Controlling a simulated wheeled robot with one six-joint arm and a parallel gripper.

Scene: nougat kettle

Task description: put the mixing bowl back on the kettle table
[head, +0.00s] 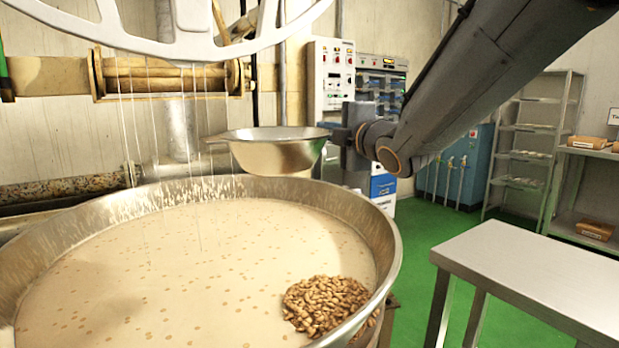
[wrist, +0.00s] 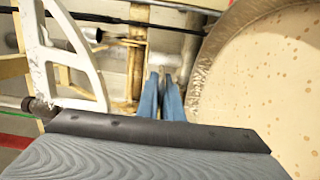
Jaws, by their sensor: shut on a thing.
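The metal mixing bowl (head: 278,156) hangs in the air over the far right part of the big kettle, roughly level, with its opening up. My gripper (head: 328,134) comes from the right and is shut on the bowl's right rim. In the wrist view the two blue fingers (wrist: 168,95) are close together, and I cannot make out the bowl there. The steel kettle table (head: 540,262) stands at the right front, apart from the bowl. The visible part of its top is bare.
The wide kettle (head: 388,245) holds pale nougat mass (head: 170,255) with a heap of nuts (head: 325,304) near its right front rim. A white wheel (head: 190,30) hangs above it. Shelves (head: 528,140) stand at the back right. Green floor (head: 420,240) lies between kettle and table.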

